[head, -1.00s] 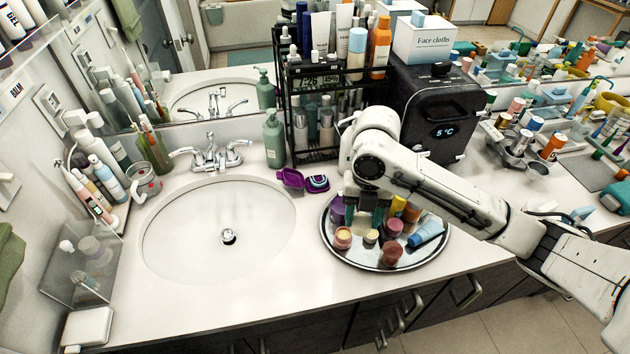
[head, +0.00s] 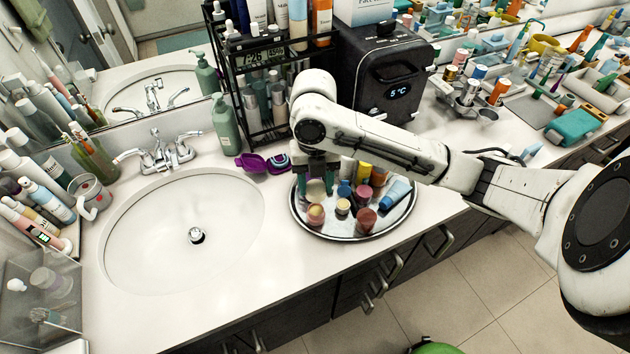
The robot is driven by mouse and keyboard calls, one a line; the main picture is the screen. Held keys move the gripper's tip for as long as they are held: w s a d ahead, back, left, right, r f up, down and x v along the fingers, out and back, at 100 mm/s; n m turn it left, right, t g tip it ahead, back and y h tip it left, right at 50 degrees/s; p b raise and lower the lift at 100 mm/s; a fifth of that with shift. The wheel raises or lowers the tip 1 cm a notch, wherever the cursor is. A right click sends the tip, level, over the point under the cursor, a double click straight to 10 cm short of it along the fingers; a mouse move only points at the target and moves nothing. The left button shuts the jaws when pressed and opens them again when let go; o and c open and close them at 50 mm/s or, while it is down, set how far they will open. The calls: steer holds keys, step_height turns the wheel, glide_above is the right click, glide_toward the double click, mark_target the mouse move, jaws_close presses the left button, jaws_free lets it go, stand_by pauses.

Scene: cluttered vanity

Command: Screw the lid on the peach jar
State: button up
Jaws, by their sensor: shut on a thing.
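The round mirrored tray (head: 337,233) stands on the counter right of the sink. A small jar with a peach-coloured top (head: 316,213) stands at its front left; it looks like the peach jar. My gripper (head: 317,188) points down over the tray's left part, just behind this jar in the picture. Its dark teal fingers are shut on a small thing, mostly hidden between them. I cannot make out whether it is the lid, or whether it touches anything below.
A small pale-topped jar (head: 343,206), a reddish jar (head: 365,221), a yellow-capped item (head: 363,172) and a blue tube (head: 395,192) crowd the tray. A purple open case (head: 252,163) lies behind left. The sink (head: 185,235) is at left. A black rack and dark appliance (head: 385,75) stand behind.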

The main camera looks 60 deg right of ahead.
steer(key=b, duration=0.4)
glide_above(316, 209)
steer(key=shift+f, duration=2.6)
steer(key=shift+r, duration=0.25)
steer(key=shift+f+b, duration=1.65)
steer(key=shift+b, duration=0.45)
steer(key=o, duration=0.7)
steer(key=shift+c, duration=0.2)
steer(key=c, duration=0.6)
